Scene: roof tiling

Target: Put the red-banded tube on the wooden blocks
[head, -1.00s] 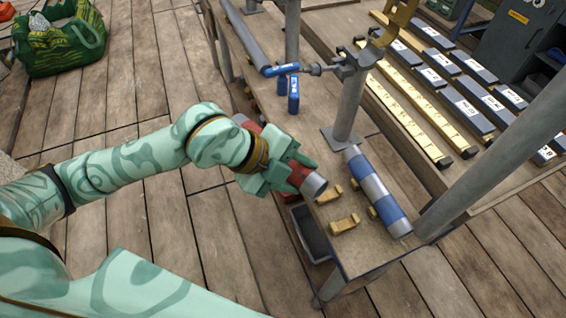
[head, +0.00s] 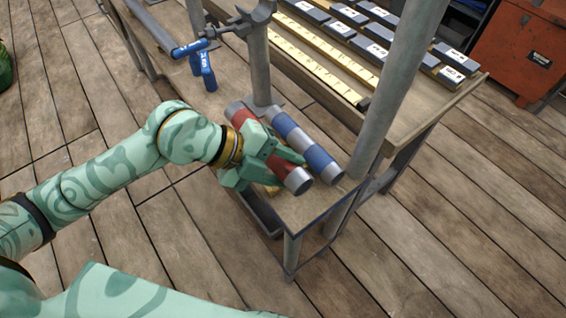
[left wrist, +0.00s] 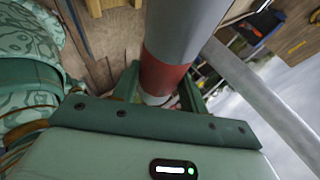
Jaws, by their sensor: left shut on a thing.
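The red-banded tube (head: 244,121) has grey ends and lies slantwise in my left gripper (head: 282,165), which is shut around its middle. It is over the near end of the workbench. In the left wrist view the tube (left wrist: 165,75) runs up between the fingers. The wooden blocks are mostly hidden under the gripper and tube; a bit of one block (head: 272,190) shows below the gripper. I cannot tell whether the tube touches the blocks. A wooden block also shows at the top of the left wrist view (left wrist: 97,6). My right gripper is not in view.
A blue-banded tube (head: 308,148) lies close to the right, nearly parallel. A steel post (head: 258,65) and a blue-handled clamp (head: 207,66) stand behind. A thick post (head: 390,90) rises at the right. The bench's near corner (head: 305,207) is bare.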

